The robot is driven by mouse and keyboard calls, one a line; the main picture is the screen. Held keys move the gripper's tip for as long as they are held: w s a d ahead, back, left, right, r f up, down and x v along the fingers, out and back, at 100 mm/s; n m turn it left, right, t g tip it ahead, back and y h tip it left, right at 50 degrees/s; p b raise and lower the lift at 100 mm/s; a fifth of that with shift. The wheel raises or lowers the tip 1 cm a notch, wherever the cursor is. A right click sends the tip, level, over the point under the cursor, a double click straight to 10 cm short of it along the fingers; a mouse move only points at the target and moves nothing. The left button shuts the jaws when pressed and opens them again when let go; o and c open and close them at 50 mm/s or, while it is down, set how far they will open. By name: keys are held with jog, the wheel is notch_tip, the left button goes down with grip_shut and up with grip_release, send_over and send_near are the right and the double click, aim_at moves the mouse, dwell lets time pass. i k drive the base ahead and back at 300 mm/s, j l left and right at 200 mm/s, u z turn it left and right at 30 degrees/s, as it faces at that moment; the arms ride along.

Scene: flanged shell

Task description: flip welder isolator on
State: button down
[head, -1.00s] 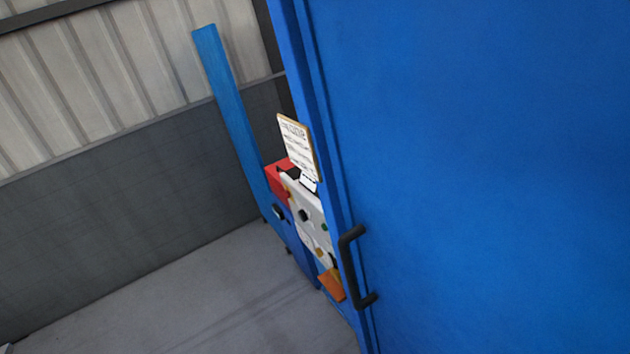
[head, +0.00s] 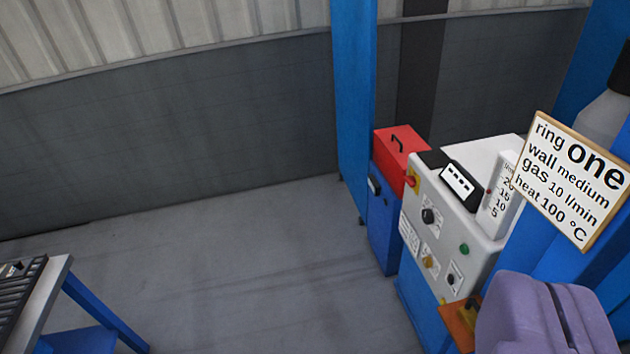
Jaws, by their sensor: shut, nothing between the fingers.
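The welder (head: 450,220) is a pale grey box with a sloping control panel on a blue base, right of centre. A red knob (head: 411,181) sticks out at the panel's upper left corner. A black rotary knob (head: 428,215), a green button (head: 464,249) and a small yellow knob (head: 428,262) are on the panel. No label marks the isolator legibly, and I cannot tell its position.
A sign (head: 575,180) on the right partly hides the welder's right side and a grey cylinder (head: 605,115). A red box (head: 400,150) tops a blue cabinet (head: 384,225) beside a blue post (head: 354,100). A slatted table (head: 45,295) stands bottom left. The floor between is clear.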

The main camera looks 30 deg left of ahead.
aim_at(411, 180)
jog(key=u, duration=0.15)
jog(key=i+j, duration=0.2)
jog(key=i, duration=0.3)
jog(key=i+j+u, duration=0.1)
jog(key=i, duration=0.4)
jog(key=i+j, duration=0.25)
jog(key=i, duration=0.25)
jog(key=i+j+u, duration=0.1)
jog(key=i, duration=0.4)
jog(key=i+l+u, duration=0.1)
jog(key=i+l, duration=0.6)
jog(key=l, duration=0.1)
